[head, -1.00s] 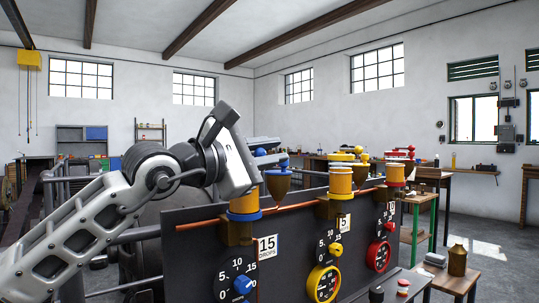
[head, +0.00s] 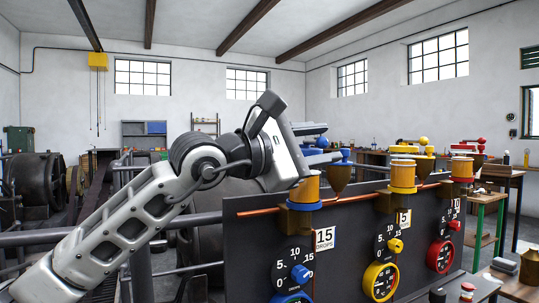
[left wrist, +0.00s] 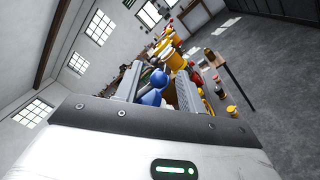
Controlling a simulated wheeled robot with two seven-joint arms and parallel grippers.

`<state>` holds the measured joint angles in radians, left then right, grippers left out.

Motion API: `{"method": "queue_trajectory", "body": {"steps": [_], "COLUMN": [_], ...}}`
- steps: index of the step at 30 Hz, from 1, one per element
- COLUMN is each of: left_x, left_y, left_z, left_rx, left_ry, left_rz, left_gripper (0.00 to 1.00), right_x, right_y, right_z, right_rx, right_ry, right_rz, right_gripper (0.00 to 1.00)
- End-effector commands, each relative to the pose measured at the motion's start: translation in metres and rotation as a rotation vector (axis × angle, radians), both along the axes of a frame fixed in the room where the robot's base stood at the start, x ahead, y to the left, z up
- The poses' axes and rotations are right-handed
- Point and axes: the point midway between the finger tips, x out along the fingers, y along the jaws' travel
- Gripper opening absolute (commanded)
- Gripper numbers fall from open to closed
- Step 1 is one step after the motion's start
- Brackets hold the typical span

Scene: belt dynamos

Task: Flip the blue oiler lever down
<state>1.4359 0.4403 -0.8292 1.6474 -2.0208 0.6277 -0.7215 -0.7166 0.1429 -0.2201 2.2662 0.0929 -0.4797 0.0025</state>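The blue oiler is the left one on the dark panel, with an amber glass cup (head: 305,188) and a brass funnel beside it. Its blue lever parts (head: 345,156) show above the cup, partly hidden by my left gripper (head: 314,143). In the left wrist view the blue lever's round knob (left wrist: 157,81) lies between the two grey fingers of my left gripper (left wrist: 158,88). The fingers are apart, with visible space around the knob; I cannot tell whether one touches it. My right gripper is not in view.
A yellow oiler (head: 403,176) and a red oiler (head: 462,168) stand to the right along the panel (head: 345,225), joined by a copper pipe. Dials are on the panel's face. A green-legged table (head: 485,198) stands beyond at right.

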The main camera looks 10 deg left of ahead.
Motion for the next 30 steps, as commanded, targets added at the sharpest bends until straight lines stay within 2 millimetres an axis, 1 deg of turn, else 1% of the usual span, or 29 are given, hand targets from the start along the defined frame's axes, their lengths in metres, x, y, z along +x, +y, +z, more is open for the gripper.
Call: {"method": "queue_trajectory", "body": {"steps": [1, 9, 15, 21, 30], "left_x": [-0.006, -0.047, -0.069, -0.079, -0.08], "left_y": [0.011, 0.064, 0.092, 0.104, 0.105], "left_z": [-0.004, -0.01, -0.013, -0.013, -0.013], "left_rx": [-0.001, 0.002, 0.002, 0.002, 0.002], "left_ry": [-0.001, 0.0, 0.002, 0.003, 0.003], "left_rz": [0.003, 0.005, 0.003, 0.002, 0.0], "left_gripper": [0.39, 0.39, 0.39, 0.39, 0.39], "right_x": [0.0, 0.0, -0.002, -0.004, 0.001], "right_y": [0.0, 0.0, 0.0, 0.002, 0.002], "right_z": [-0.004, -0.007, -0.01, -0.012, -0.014], "right_rx": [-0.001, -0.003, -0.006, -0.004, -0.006], "right_ry": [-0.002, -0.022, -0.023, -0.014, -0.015], "right_rz": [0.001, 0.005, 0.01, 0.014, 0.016], "right_gripper": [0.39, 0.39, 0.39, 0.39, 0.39]}}
